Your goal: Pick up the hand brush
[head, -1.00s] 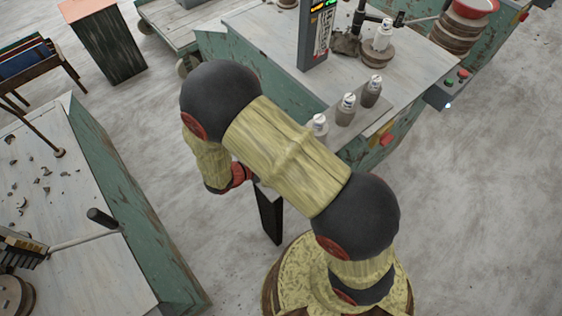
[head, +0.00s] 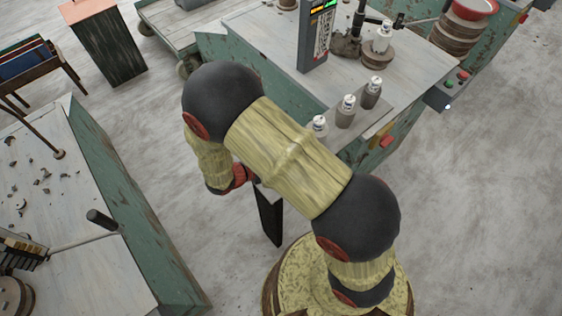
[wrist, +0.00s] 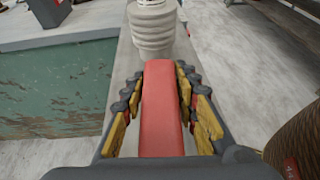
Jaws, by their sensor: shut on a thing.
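In the wrist view my gripper (wrist: 160,78) is shut, its yellow-padded fingers lying along both sides of a long, smooth red bar. I take this bar to be the hand brush (wrist: 161,110); no bristles show, so they may be hidden beneath it. The bar points away from the palm, over a narrow pale ledge. I cannot tell whether it touches the ledge. In the head view my arm covers the gripper and the brush.
A pale ribbed bottle (wrist: 153,28) stands just beyond the fingertips. In the head view, several capped bottles (head: 345,112) stand along the edge of a green machine table (head: 425,60). A second green bench (head: 75,205) is at the left. Grey floor is clear at right.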

